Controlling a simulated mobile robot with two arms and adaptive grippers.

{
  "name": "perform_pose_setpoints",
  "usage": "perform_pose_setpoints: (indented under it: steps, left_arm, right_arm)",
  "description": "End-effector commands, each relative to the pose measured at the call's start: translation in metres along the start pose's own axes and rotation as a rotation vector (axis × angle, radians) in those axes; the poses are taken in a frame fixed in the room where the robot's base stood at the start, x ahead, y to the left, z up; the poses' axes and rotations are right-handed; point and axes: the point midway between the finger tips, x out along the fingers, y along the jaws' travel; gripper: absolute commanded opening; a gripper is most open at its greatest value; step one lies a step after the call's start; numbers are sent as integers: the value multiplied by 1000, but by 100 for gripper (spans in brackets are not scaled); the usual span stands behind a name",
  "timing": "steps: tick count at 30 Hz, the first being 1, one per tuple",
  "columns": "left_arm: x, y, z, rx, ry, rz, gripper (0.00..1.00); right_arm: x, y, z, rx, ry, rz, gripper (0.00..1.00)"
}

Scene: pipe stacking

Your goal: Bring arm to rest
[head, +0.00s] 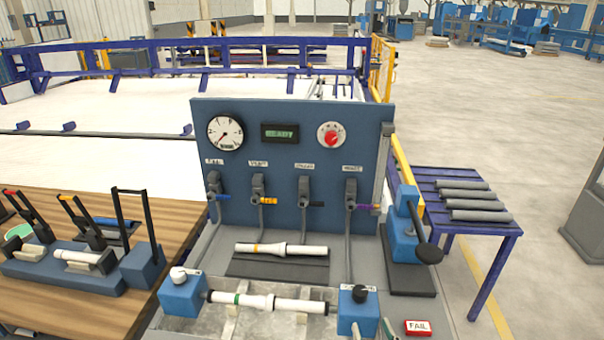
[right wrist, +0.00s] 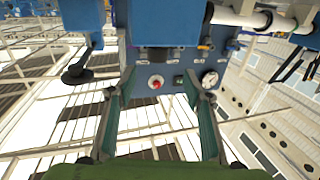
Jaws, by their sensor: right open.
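My right gripper shows in the right wrist view (right wrist: 160,96) with its two green-grey fingers apart and nothing between them. In the head view only a small dark and green piece at the bottom edge, left of the FAIL sign, seems to belong to it. My left gripper is not in view. A white pipe with a green band (head: 268,301) lies between two blue clamp blocks (head: 181,295) (head: 357,309). A second white pipe with an orange band (head: 280,249) rests on a dark mat (head: 262,268) behind it.
A blue panel (head: 285,205) with a gauge, a READY display and several valves stands behind the pipes. A blue press with a dark lever (head: 405,228) is right of it. Grey pipes (head: 470,200) lie on a blue table (head: 432,183). A wooden bench (head: 105,296) with fixtures is at left.

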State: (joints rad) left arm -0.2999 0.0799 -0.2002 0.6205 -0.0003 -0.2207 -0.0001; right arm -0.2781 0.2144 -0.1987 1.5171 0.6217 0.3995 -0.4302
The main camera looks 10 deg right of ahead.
Motion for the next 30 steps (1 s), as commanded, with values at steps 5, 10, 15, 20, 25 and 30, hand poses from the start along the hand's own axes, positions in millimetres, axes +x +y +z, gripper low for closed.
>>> perform_pose_setpoints:
  steps: [5,10,15,20,25,30]
  left_arm:
    - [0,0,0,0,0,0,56]
    - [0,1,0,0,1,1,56]
    - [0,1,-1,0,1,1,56]
    - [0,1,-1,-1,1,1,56]
    - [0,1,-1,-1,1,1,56]
    - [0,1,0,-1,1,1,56]
  right_arm:
    - [-6,-37,4,11,-115,-110,46]
    - [-34,-82,14,-4,-341,-253,46]
    - [-80,-98,22,-47,-595,-315,46]
    - [-130,-88,23,-87,-825,-299,46]
    - [-172,-71,19,-110,-990,-245,46]
    - [-205,-55,12,-120,-1109,-189,46]
